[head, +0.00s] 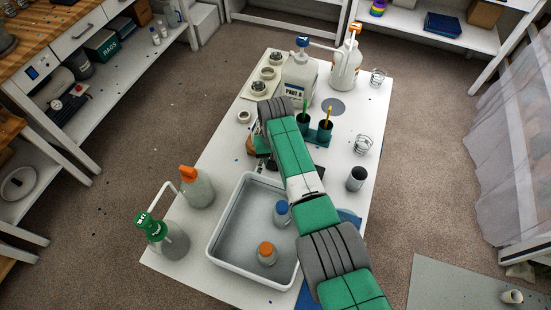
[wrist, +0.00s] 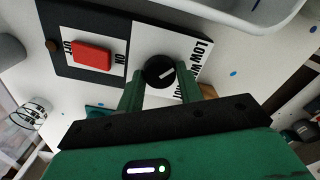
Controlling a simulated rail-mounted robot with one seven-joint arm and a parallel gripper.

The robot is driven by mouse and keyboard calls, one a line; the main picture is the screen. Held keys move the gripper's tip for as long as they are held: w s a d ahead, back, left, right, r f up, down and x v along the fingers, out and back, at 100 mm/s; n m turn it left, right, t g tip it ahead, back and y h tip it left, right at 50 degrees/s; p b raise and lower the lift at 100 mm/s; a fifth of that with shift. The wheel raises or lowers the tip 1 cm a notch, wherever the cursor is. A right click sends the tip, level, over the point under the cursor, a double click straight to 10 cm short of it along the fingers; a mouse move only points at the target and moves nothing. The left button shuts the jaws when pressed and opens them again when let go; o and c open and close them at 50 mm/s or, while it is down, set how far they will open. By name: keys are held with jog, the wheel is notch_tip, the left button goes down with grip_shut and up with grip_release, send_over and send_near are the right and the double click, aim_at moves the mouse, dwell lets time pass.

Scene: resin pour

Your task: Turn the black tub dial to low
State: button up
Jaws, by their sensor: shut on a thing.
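The black tub dial (wrist: 153,68) shows in the wrist view on a white panel face, with a white pointer line slanting up and to the right. Printed words run along the panel edge beside it; LOW (wrist: 203,46) is legible at the upper end, while the others are partly covered. The pointer faces roughly between LOW and the middle word. My gripper (wrist: 161,82) has its two green fingers on either side of the dial, shut on it. In the head view my arm hides the dial and the fingertips. The tub (head: 214,246) is white and holds bottles.
A red OFF/ON switch (wrist: 91,55) sits beside the dial. Around the tub on the table (head: 345,95) stand an orange-capped bottle (head: 197,188), a green-topped dispenser (head: 165,235), a dark cup (head: 356,178) and large jugs (head: 300,75). The tub's rim (wrist: 245,22) is close to the panel.

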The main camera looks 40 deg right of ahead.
jog(key=o, duration=1)
notch_tip(320, 180, up, 8)
jog(key=shift+f+p, duration=0.1)
jog(key=shift+p, duration=0.8)
